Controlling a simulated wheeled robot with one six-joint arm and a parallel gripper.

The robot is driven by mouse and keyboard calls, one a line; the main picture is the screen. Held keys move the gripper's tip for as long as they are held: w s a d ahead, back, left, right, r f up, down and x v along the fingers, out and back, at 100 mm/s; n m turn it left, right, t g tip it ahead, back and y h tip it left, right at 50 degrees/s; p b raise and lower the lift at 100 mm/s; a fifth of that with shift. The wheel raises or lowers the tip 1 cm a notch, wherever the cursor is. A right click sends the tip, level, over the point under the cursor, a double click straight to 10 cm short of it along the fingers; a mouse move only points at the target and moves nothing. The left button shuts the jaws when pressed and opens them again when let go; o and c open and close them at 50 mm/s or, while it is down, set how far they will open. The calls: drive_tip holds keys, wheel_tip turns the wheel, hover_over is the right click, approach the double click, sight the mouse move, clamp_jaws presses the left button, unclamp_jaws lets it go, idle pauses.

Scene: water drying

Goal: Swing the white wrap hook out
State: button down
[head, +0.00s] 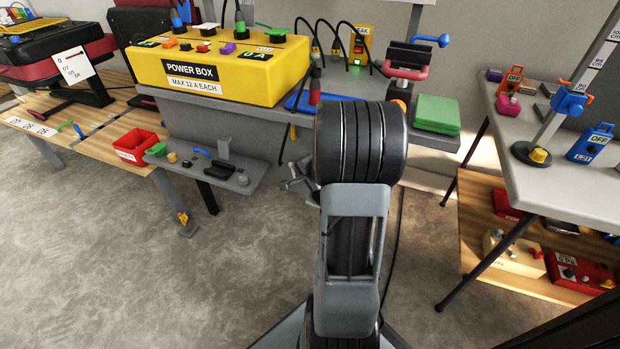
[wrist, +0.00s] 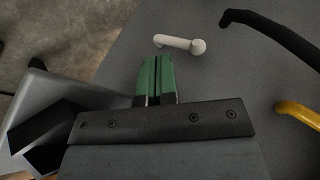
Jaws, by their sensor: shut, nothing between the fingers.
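The white wrap hook (wrist: 180,43) shows in the wrist view as a short bar with a round knob at its right end. It sits against a dark grey surface (wrist: 110,65). My gripper (wrist: 163,60) has green fingers pressed together and empty. Its tips are just below the hook's left end in the picture; I cannot tell whether they touch it. In the head view my arm covers most of the gripper, and I cannot make out the white hook there.
In the wrist view a black curved bar (wrist: 268,28) and a yellow curved bar (wrist: 298,115) lie to the right. In the head view a yellow power box (head: 225,70) stands on the grey bench, with a green block (head: 437,113) at right. A red bin (head: 137,145) is left.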

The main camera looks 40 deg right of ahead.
sight(294, 170)
drive_tip(key=shift+w+d+f, duration=0.1)
drive_tip(key=shift+w+d, duration=0.05)
drive_tip(key=shift+w, duration=1.45)
drive_tip(key=shift+d+p, duration=0.1)
drive_tip(key=shift+p, duration=0.25)
